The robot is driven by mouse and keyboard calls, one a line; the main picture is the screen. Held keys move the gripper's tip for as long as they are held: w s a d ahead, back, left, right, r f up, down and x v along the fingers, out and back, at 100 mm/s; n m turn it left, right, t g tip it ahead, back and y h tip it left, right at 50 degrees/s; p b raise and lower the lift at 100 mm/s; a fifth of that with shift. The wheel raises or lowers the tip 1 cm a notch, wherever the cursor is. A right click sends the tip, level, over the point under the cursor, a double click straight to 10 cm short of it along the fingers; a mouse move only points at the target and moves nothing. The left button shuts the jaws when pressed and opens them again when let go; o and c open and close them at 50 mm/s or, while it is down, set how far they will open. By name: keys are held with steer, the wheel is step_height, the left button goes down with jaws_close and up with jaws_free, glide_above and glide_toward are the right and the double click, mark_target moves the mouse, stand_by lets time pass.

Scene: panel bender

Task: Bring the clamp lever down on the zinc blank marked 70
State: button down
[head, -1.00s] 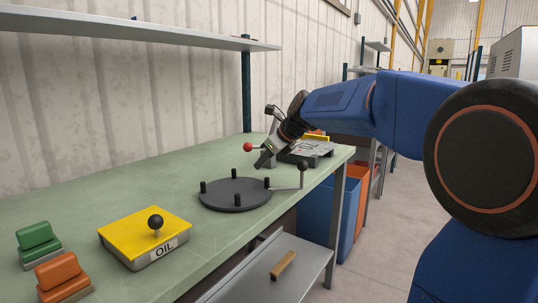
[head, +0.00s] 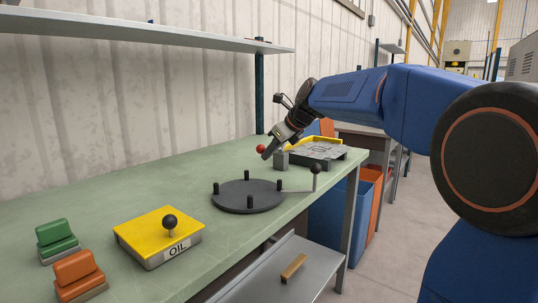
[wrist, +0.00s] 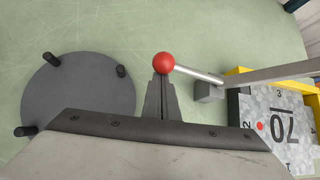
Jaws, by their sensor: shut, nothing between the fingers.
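The clamp lever has a red ball knob (wrist: 163,63) on a pale rod (wrist: 195,72). The rod runs right to a longer bar (wrist: 265,74) above a grey block (wrist: 208,92). In the head view the red knob (head: 260,148) is just left of my fingertips. The zinc blank marked 70 (wrist: 283,126) lies in the fixture at the right of the wrist view, partly cut off by the frame. My gripper (wrist: 161,82) is shut and empty, its tips right by the knob; contact cannot be told. The lever bar is not clearly over the blank.
A dark round plate (head: 248,196) with several pegs stands nearer on the green bench (head: 130,196). A yellow OIL box (head: 150,232) with a black knob, and green (head: 56,236) and orange (head: 79,268) blocks, sit at the front left. A shelf (head: 120,42) overhangs the bench.

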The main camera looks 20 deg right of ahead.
steer(key=w+d+r+m+g+y, duration=0.3)
steer(key=w+d+r+y, duration=0.2)
steer(key=r, duration=0.4)
steer(key=shift+d+r, duration=0.3)
steer(key=shift+d, duration=0.55)
steer(key=shift+r, duration=0.1)
stand_by(0.3)
